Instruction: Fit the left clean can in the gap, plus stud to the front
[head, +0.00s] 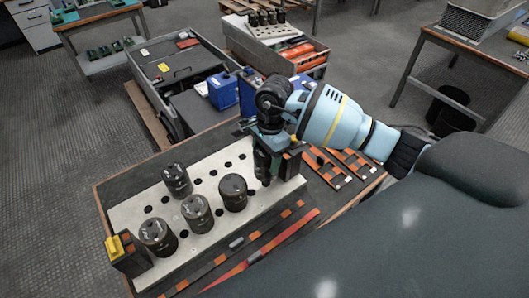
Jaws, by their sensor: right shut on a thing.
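Several black cans with studs on top stand upright on a pale plate with round holes (128,218) on the bench: a back-left can (177,181), a middle can (197,214), a right can (233,193) and a front-left can (158,237). My right gripper (266,172) points down at the right end of the plate, apart from these cans. It is shut on a dark thing, mostly hidden by the gripper, so I cannot tell what it is. I cannot tell which can is clean or which stud is plus. My left gripper is out of view.
A yellow-topped black block (124,252) stands at the plate's left end. Orange-and-black strips (255,255) lie along the front; others (345,165) lie right. A blue box (223,90) sits behind the bench. More dark cans (268,18) stand on a far tray.

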